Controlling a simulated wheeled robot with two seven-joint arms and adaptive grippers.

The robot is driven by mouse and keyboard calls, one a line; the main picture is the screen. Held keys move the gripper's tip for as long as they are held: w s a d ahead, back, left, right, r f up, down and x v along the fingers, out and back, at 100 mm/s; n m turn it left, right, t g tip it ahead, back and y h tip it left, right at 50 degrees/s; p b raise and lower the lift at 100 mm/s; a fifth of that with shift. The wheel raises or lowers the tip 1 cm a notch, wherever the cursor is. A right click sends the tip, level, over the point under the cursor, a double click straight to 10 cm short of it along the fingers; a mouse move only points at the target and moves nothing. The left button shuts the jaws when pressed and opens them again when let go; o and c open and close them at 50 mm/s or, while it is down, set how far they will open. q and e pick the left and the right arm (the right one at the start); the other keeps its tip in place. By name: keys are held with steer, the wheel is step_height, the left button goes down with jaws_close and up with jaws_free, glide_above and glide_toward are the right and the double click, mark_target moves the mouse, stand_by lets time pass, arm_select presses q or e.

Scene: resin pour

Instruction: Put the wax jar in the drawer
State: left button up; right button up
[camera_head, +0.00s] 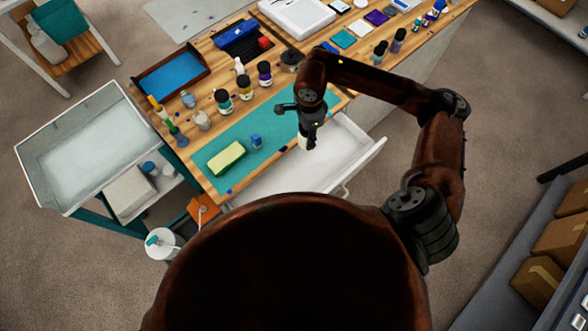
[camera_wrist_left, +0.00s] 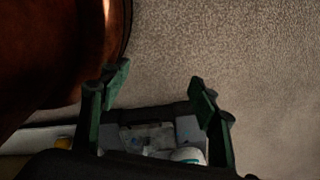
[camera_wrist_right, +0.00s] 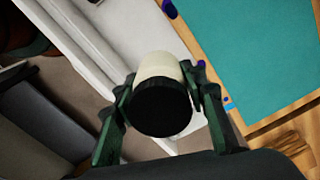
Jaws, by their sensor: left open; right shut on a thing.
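My right gripper (camera_head: 308,140) is shut on the wax jar (camera_head: 303,144), a small cream jar with a black lid. In the right wrist view the jar's cream body (camera_wrist_right: 158,66) and lid sit between the two fingers (camera_wrist_right: 160,98). The white drawer (camera_head: 350,168) is pulled out from under the wooden bench. The jar is above the drawer near the bench edge, and the drawer also shows behind it in the right wrist view (camera_wrist_right: 118,28). My left gripper (camera_wrist_left: 160,85) is open and empty, away from the bench; the head view does not show it.
A teal mat (camera_head: 275,128) on the bench holds a yellow-green sponge (camera_head: 226,158) and a small blue item (camera_head: 256,141). Several bottles stand behind it, near a blue tray (camera_head: 172,76). A cart with a clear-walled bin (camera_head: 85,148) stands left. Boxes fill a shelf (camera_head: 500,285) at right.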

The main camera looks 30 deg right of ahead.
steer(key=d+f+m+b, duration=0.2)
steer(key=d+f+m, duration=0.3)
steer(key=m, duration=0.9)
steer(key=m+b, duration=0.2)
steer(key=m, duration=1.2)
glide_above(327, 163)
step_height(327, 163, down, 16)
steer(key=shift+f, duration=0.15)
steer(key=shift+f, duration=0.2)
steer(key=o, duration=1.3)
steer(key=shift+d+r, duration=0.1)
steer(key=shift+r, duration=0.45)
step_height(327, 163, up, 11)
steer(key=shift+r+p, duration=0.15)
steer(key=shift+p, duration=0.4)
